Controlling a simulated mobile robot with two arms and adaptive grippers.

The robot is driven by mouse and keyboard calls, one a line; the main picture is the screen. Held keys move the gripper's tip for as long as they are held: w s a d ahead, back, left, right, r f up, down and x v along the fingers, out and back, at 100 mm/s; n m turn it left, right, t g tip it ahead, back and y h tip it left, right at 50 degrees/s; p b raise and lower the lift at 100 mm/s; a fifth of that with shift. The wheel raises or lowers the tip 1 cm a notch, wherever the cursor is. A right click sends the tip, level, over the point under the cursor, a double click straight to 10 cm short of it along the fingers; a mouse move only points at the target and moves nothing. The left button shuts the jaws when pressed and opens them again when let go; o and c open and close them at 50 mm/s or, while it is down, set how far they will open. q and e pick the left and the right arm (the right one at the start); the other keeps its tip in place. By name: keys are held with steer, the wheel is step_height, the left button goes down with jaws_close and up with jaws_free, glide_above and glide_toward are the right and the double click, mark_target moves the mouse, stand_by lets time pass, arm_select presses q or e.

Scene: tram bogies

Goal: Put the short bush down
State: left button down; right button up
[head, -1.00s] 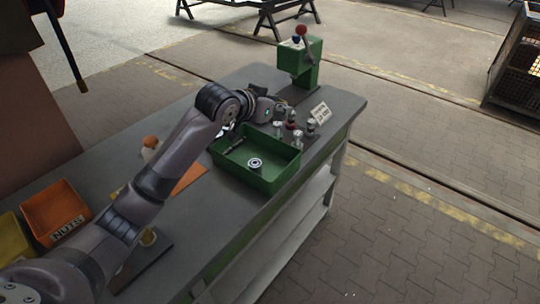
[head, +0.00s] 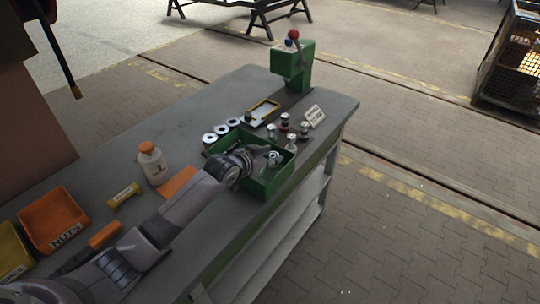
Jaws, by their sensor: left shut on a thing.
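My left gripper (head: 268,155) reaches into the green tray (head: 280,186) from the lower left. It is shut on the short bush (head: 274,158), a small grey, round metal piece at its fingertips. The bush shows near the tray's right side, partly covered by the fingers. I cannot tell whether it touches the tray floor. My wrist hides much of the tray's inside. My right gripper is not in view.
Several rings (head: 222,129) lie in a row behind the tray, near a yellow-edged frame (head: 263,112). Small capped pieces (head: 304,130) and a sign (head: 314,115) stand right of it. A green press (head: 292,66) stands at the back. A bottle (head: 152,164) and orange bin (head: 54,215) are left.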

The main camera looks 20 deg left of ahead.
arm_select(q)
steer(key=shift+r, duration=0.1)
steer(key=shift+f, duration=0.35)
steer(key=shift+f, duration=0.25)
steer(key=c, duration=1.4)
jaws_free()
steer(key=shift+o, duration=1.2)
steer(key=shift+f, duration=0.1)
steer(key=shift+r, duration=0.2)
steer(key=b+v, duration=0.1)
steer(key=v, duration=1.1)
steer(key=shift+r, duration=0.5)
